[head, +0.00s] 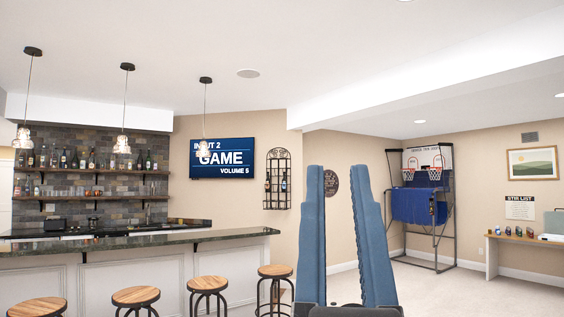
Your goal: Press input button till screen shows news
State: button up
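The wall screen (223,158) is mounted behind the bar, left of centre. It is dark blue and reads "INPUT 2", "GAME" and "VOLUME 5". My gripper (338,168) rises from the bottom of the view, right of centre, with two long blue fingers pointing up. The fingers are apart, and I see wall and floor through the gap. No input button or remote can be made out in this view.
A bar counter (137,241) with several wooden stools (137,297) fills the lower left. Bottle shelves (90,172) and hanging lamps are behind and above it. A basketball arcade frame (423,205) stands at the right, near a low table (493,256). Carpet between them is clear.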

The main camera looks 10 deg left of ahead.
grip_shut()
dwell(1.1)
